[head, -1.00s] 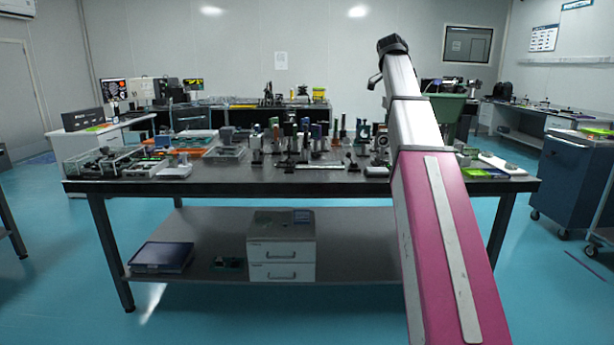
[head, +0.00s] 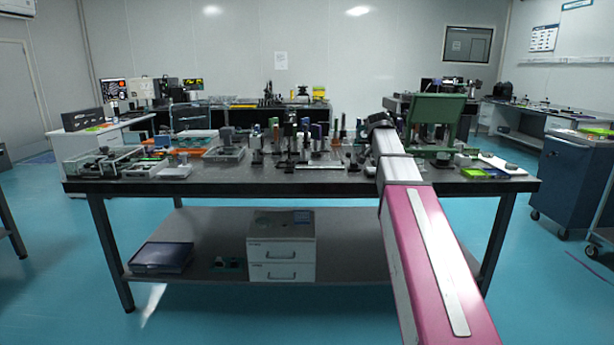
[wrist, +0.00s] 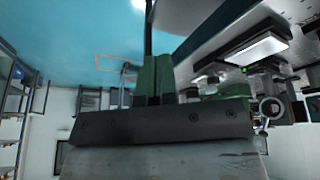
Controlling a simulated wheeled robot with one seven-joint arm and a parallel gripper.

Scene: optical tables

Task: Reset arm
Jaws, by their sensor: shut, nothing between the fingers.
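My arm reaches forward over the right part of the optical table (head: 330,188) in the head view, ending in a dark joint. The fingers are hidden there behind the arm. In the wrist view my gripper (wrist: 155,62) shows in the middle, above a dark bolted plate. Its two fingers look greenish and stand close side by side, shut with nothing between them. They seem clear of any surface.
Optical posts and mounts (head: 300,140) crowd the table's middle. A dark green panel-like object (head: 437,110) stands on its right, close to the arm's end. Trays (head: 100,162) sit at left. A drawer box (head: 281,248) is on the lower shelf. A blue cabinet (head: 572,185) stands right.

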